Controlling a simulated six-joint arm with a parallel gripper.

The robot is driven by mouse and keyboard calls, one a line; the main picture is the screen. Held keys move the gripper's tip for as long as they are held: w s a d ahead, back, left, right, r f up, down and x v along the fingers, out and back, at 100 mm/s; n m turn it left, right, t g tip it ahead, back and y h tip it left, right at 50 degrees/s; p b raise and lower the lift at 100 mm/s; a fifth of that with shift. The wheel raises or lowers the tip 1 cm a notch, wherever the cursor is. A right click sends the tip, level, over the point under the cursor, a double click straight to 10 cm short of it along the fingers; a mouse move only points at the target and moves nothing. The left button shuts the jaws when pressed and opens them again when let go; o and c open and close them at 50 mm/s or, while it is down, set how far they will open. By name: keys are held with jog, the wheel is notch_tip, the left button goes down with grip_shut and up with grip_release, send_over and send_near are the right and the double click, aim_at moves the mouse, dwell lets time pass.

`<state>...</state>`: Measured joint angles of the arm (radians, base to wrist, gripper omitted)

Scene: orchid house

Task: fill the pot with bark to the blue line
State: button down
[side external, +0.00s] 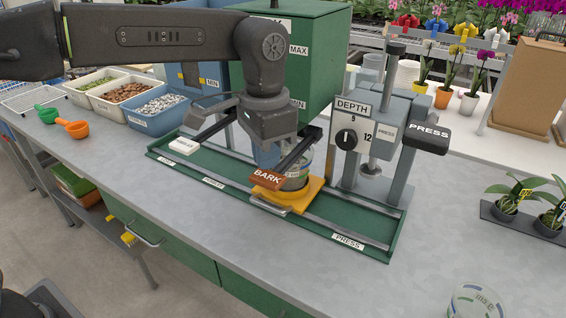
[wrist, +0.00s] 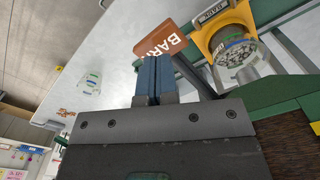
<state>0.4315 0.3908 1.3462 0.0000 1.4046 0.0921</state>
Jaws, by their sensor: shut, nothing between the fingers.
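A clear pot (side external: 296,176) stands on a yellow carriage (side external: 297,203) in the green track, partly hidden by the arm and a lever. In the wrist view the pot (wrist: 240,58) shows a blue line and a green band, with greyish pieces inside; how high they reach against the line is unclear. The brown BARK paddle (side external: 267,178) sits on a dark lever in front of the pot; it also shows in the wrist view (wrist: 160,35). My gripper (wrist: 153,66) is shut and empty, its blue fingertips close by the paddle. I cannot tell whether they touch it.
A white paddle (side external: 184,146) is to the left. The green hopper (side external: 295,60) stands behind. The press (side external: 380,125) with its depth dial is right of the carriage. Filled bins (side external: 160,108) and scoops (side external: 72,128) are at left. Another clear pot (side external: 477,300) is at front right.

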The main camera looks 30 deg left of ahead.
aim_at(267, 177)
dwell(0.5)
jog(key=shift+f, duration=3.05)
dwell(4.5)
